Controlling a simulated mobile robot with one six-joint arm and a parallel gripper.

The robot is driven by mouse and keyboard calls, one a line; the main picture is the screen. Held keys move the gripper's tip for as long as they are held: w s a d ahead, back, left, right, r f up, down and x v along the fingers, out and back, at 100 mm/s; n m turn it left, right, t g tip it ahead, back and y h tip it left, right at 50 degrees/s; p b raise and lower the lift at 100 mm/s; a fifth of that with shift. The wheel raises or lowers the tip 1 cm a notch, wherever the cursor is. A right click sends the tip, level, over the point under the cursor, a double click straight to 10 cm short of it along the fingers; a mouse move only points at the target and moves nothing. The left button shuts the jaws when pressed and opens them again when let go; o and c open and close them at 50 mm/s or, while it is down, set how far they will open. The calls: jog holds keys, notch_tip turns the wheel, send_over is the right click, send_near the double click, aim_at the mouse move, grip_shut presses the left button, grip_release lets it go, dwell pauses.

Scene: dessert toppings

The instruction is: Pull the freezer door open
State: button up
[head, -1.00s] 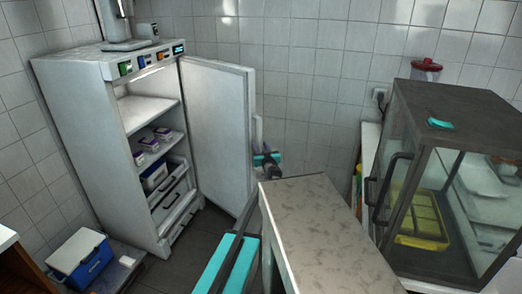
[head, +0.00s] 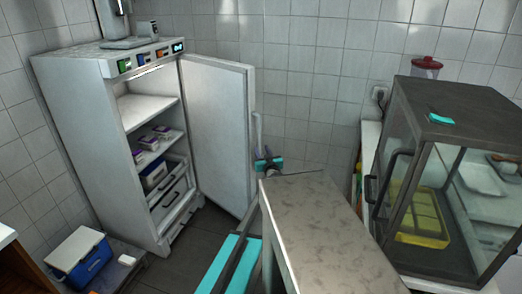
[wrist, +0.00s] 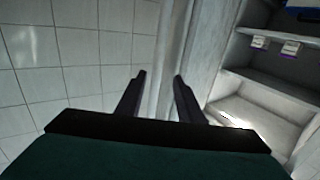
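The white freezer (head: 85,120) stands at the left. Its door (head: 218,135) is swung wide open to the right, showing the shelves and drawers inside. The vertical door handle (head: 257,132) is on the door's right edge. My gripper (head: 266,160) is just right of the handle's lower part, beyond the counter's far end. In the wrist view, my gripper's two dark fingers (wrist: 161,76) are spread apart. The pale handle bar (wrist: 166,50) shows between and beyond their tips. I cannot tell whether either finger touches it.
A stone-topped counter (head: 315,215) stands close to my arm. A glass display case (head: 440,120) with a yellow tray is at the right. A blue and white cooler box (head: 80,255) sits low at the left. Dark floor (head: 185,250) shows between freezer and counter.

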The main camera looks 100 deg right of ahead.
jog(key=a, duration=0.8)
jog(key=shift+s+b, duration=0.25)
jog(key=shift+b, duration=0.2)
jog(key=shift+d, duration=0.1)
